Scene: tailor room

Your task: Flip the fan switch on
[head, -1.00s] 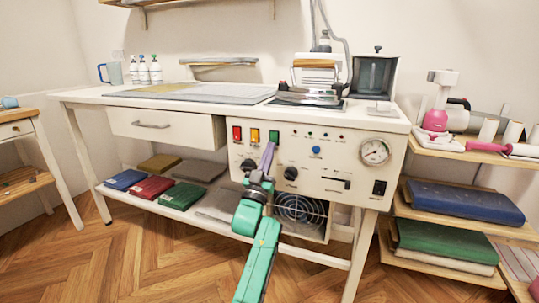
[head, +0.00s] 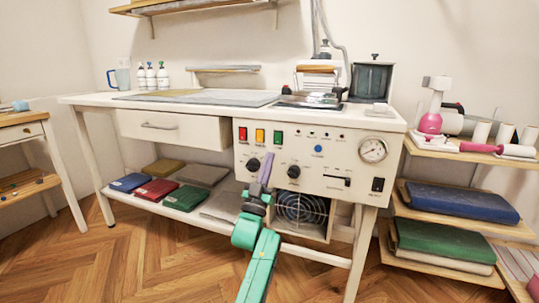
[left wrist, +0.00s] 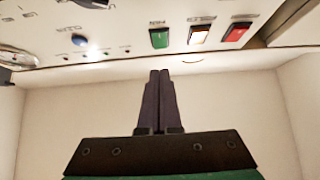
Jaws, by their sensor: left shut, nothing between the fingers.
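The control panel (head: 340,157) is on the front of the white table. Its green switch (head: 278,137) sits right of a yellow switch (head: 260,136) and a red switch (head: 242,133). In the left wrist view the green switch (left wrist: 159,38) has a small label that seems to read FAN upside down. My left gripper (head: 268,158) is shut and empty, with its purple fingers pointing up just below the green switch. In the left wrist view its fingertips (left wrist: 160,73) are apart from the switch. I cannot tell which way the switch is tipped. My right gripper is not in view.
Black knobs (head: 293,171) flank the left fingers on the panel. A round fan grille (head: 301,208) is below it. Folded fabrics (head: 155,190) lie on the lower shelf.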

